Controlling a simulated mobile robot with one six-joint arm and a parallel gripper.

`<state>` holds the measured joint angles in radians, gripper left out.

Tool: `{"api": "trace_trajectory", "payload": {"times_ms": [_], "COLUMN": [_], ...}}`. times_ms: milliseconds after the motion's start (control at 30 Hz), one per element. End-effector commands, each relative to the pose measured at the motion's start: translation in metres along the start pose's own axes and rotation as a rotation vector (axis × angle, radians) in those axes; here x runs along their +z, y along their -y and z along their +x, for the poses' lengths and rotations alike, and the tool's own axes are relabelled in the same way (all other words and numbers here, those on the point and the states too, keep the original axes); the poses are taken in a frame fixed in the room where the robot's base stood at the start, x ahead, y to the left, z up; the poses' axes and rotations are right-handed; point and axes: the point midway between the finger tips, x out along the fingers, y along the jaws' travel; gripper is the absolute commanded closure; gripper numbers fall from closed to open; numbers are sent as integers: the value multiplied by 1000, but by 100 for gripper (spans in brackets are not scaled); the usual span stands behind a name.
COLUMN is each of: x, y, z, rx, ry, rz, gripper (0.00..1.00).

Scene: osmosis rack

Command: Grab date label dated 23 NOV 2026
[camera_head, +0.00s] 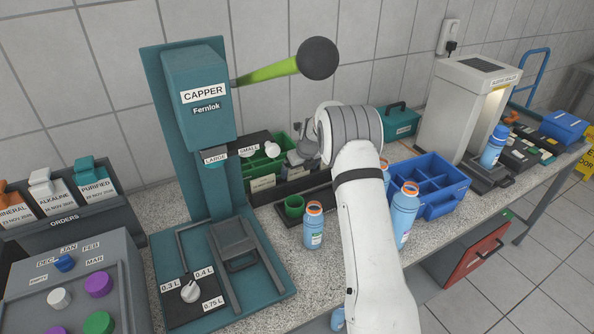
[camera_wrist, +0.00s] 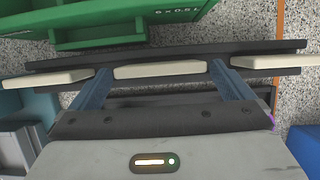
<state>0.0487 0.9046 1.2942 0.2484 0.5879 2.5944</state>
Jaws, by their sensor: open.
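In the wrist view my gripper (camera_wrist: 160,75) is open, its two blue fingers spread apart over a dark rack (camera_wrist: 190,53). Several cream label-like pieces show edge-on along this rack. The middle piece (camera_wrist: 158,70) lies between the fingers, with a gap on each side; another (camera_wrist: 60,78) is at the left and one (camera_wrist: 275,62) at the right. No date can be read on them, so I cannot tell which is 23 NOV 2026. In the head view my gripper (camera_head: 302,152) is partly hidden by my wrist, near the wall behind the counter.
A green crate (camera_wrist: 120,35) marked 6 x 0.5 L lies just beyond the rack. The teal capper (camera_head: 200,95) stands left of my arm. Blue bottles (camera_head: 313,230) and a blue divided crate (camera_head: 425,185) are close by. An ORDERS holder (camera_head: 70,228) with dated cards stands left.

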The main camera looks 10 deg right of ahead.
Motion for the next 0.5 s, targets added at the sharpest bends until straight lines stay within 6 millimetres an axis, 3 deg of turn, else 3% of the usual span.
{"api": "trace_trajectory", "payload": {"times_ms": [133,367,500], "x": [0,0,0], "y": [0,0,1], "z": [12,14,14], "rx": [1,0,0], "ry": [-1,0,0], "rz": [0,0,1], "gripper": [0,0,10]}}
